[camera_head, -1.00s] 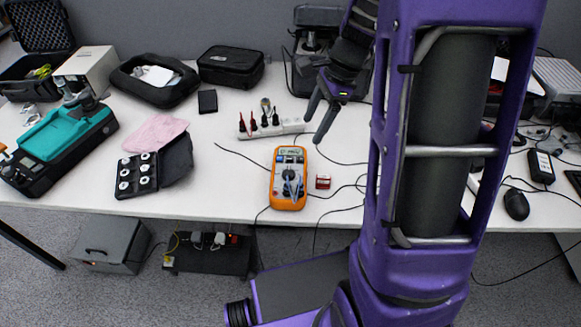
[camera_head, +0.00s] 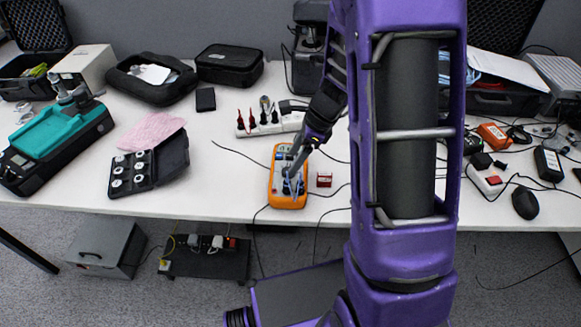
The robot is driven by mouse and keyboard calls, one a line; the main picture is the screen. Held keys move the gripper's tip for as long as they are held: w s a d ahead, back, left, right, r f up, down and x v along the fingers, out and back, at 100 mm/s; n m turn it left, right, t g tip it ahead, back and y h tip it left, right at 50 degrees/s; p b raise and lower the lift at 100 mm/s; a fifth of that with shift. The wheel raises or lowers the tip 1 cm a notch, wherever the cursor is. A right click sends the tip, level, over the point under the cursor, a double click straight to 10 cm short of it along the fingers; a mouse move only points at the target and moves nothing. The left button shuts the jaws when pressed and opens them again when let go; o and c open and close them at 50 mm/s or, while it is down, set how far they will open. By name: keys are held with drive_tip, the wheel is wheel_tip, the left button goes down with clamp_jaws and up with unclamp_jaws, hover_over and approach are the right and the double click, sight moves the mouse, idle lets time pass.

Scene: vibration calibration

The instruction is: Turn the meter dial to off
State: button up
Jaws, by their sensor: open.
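The meter (camera_head: 278,182) is an orange handheld multimeter lying face up near the front edge of the white table. Its screen is at the far end and its dial is in the middle of its face. My gripper (camera_head: 290,176) is open, with its grey fingers pointing down over the meter's face around the dial area. The fingers and wrist hide most of the dial, so I cannot see its pointer or whether the fingers touch it.
Black cables run around the meter. A black case with round white pieces (camera_head: 150,163) is to the left. The table's front edge is close.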

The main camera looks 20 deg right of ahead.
drive_tip(key=shift+x, duration=1.45)
drive_tip(key=shift+c, duration=0.2)
clamp_jaws()
